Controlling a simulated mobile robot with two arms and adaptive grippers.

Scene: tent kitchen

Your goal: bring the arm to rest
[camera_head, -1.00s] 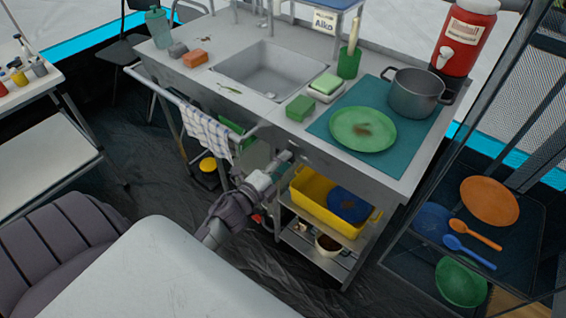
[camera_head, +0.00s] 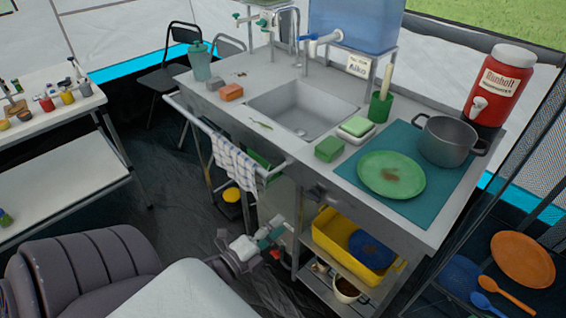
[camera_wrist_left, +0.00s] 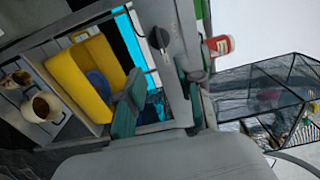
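My left gripper (camera_head: 270,241) is in front of the kitchen counter (camera_head: 310,172), below its top, near the lower shelves. In the left wrist view the gripper (camera_wrist_left: 157,102) shows two teal finger pads with a gap between them and nothing held. Past the fingers, the wrist view shows the yellow basin and shelf. My right gripper is not in view.
The yellow basin (camera_head: 340,250) holds a blue plate (camera_head: 371,250) on the shelf. A towel (camera_head: 236,166) hangs on the front rail (camera_head: 214,125). A green plate (camera_head: 391,174) and pot (camera_head: 450,140) stand on the counter. A white table (camera_head: 50,113) is at left.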

